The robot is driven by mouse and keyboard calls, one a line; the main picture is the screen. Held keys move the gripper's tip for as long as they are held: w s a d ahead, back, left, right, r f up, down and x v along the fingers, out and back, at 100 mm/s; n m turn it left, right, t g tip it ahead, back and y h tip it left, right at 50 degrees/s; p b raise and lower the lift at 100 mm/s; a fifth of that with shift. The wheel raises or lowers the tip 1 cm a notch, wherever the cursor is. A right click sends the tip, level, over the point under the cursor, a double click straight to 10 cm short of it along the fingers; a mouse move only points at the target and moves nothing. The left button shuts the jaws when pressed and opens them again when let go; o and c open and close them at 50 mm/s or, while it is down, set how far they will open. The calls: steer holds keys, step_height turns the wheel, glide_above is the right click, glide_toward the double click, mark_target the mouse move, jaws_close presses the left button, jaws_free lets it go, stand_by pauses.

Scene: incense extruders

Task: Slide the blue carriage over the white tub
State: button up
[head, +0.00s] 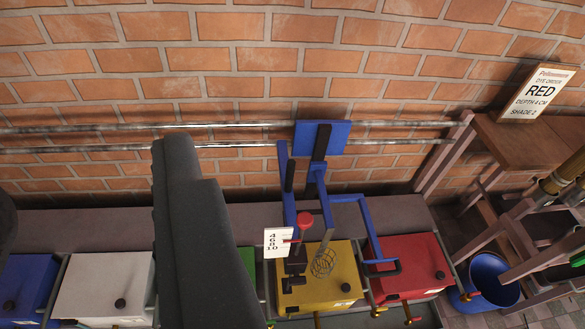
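The blue carriage (322,137) rides on two metal rails along the brick wall. Its blue frame hangs down with a wire basket (323,262) above the yellow tub (343,279). A blue side handle (350,198) reaches right, its lower end in front of the red tub (412,262). The white tub (103,288) has a lid with a black knob and stands at the lower left. My gripper (190,165) shows as dark grey slabs left of the carriage, apart from it in the picture. Whether its fingers are open is unclear. It hides most of the green tub (247,265).
A blue tub (25,285) stands left of the white one. A red-knobbed lever (305,220) and a number card (278,242) are on the carriage. At right are a wooden table (510,140), a sign (541,92) reading RED, depth 4 cm, and a blue bucket (487,275).

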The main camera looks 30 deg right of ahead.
steer(key=w+d+f+m+g+h+p, duration=0.1)
steer(key=w+d+f+m+g+p, duration=0.2)
steer(key=w, duration=1)
steer(key=m+g+h+p, duration=0.2)
steer(key=m+g+p, duration=0.5)
steer(key=g+p, duration=0.45)
glide_above(290, 171)
steer(key=s+a+p, duration=0.1)
steer(key=s+a, duration=0.1)
steer(key=a, duration=0.1)
step_height(290, 171, down, 33)
steer(key=t, duration=0.2)
steer(key=x, duration=0.4)
steer(key=b+x, duration=0.1)
steer(key=x, duration=0.9)
steer(key=shift+d+r+b, duration=0.15)
steer(key=shift+d+b, duration=0.1)
steer(key=shift+b, duration=0.1)
jaws_close()
steer(key=shift+a, duration=0.1)
